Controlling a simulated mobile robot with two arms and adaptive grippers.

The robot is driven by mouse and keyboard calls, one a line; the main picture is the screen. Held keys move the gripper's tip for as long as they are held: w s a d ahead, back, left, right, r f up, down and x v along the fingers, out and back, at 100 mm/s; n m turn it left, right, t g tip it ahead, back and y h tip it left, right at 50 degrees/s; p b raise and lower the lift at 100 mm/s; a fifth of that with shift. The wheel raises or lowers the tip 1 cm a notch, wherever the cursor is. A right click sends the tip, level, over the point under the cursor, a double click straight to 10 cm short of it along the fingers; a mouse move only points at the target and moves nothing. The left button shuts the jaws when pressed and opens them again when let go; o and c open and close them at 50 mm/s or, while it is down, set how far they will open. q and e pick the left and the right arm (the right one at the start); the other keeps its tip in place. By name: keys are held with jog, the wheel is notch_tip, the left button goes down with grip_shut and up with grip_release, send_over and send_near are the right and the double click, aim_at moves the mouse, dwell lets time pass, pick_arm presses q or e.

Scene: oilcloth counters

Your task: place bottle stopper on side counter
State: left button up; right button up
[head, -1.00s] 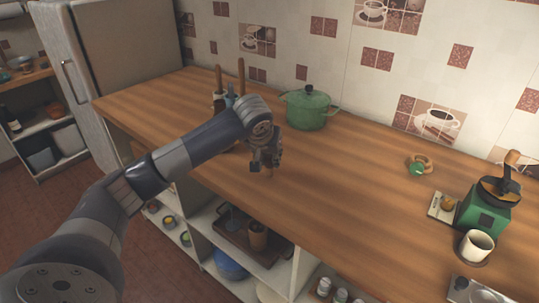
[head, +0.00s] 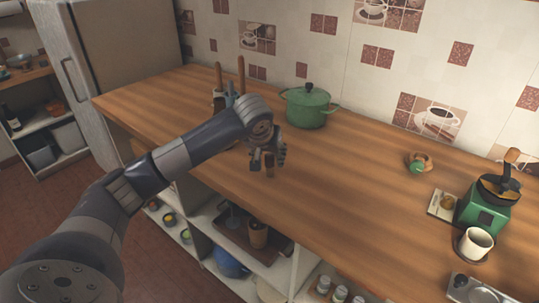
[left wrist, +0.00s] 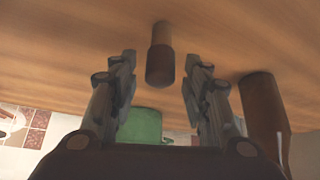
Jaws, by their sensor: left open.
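The bottle stopper (left wrist: 160,55), a small brown cylinder with a lighter and a darker part, stands on the wooden counter (head: 340,200). In the head view the stopper (head: 270,171) shows just under my left gripper (head: 267,155), near the counter's front edge. In the left wrist view, which looks upside down, my left gripper (left wrist: 160,62) is open, with one finger on each side of the stopper and a visible gap to both. My right gripper is not in view.
A green pot (head: 308,107) stands behind the gripper. A utensil holder (head: 220,101) is partly hidden behind my arm. A green grinder (head: 485,211) and white cup (head: 475,243) stand at the right. The counter's middle is clear. Open shelves (head: 205,218) lie below the front edge.

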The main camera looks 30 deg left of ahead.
pick_arm(q)
jog(key=b+v, duration=0.1)
jog(key=v, duration=1.1)
jog(key=shift+a, duration=0.1)
